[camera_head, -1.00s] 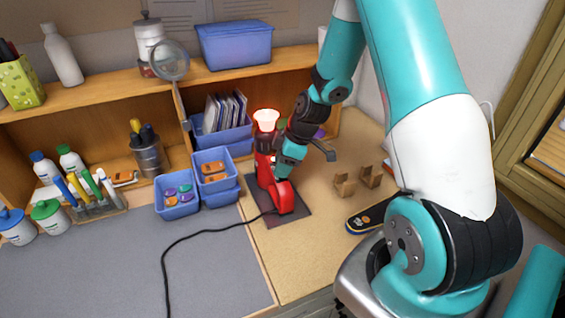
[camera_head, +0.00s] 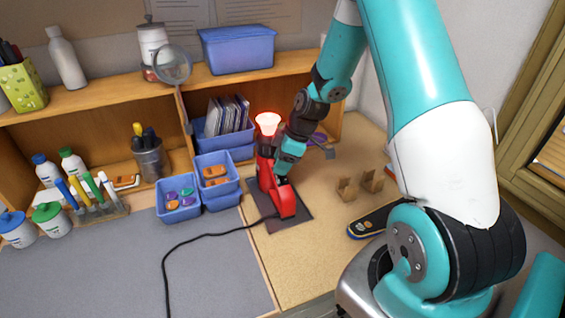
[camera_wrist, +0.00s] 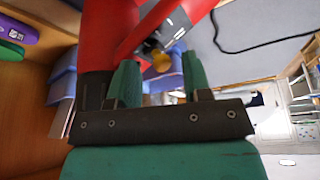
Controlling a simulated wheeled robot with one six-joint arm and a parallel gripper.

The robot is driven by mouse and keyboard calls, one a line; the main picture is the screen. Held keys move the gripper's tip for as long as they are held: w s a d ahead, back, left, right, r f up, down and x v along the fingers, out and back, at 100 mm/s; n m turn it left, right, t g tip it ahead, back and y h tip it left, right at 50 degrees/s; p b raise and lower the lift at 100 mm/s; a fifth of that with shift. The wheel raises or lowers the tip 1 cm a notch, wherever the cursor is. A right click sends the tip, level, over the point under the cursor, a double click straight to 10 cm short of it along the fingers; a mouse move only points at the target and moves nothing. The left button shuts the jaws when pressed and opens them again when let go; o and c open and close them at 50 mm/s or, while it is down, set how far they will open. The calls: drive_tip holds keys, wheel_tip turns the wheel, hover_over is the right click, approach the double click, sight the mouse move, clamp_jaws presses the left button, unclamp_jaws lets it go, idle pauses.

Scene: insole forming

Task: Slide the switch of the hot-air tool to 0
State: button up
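A small yellow knob (camera_wrist: 162,62), perhaps the switch, shows on the tool between my fingers. Its setting cannot be read. My gripper (camera_wrist: 162,75) is open, with a green finger on each side of the knob and no clear contact. In the head view, my gripper (camera_head: 283,174) is against the tool's upper right side and hides part of it.
Blue bins (camera_head: 178,198) stand left of the tool. A black cord (camera_head: 215,236) runs left across the grey mat. Brown blocks (camera_head: 347,189) and a dark insole (camera_head: 375,220) lie to the right. A shelf (camera_head: 100,95) stands behind.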

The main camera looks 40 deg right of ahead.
drive_tip(key=b+v, duration=0.3)
drive_tip(key=v, duration=1.4)
drive_tip(key=shift+r+b, duration=0.25)
drive_tip(key=shift+b, duration=0.05)
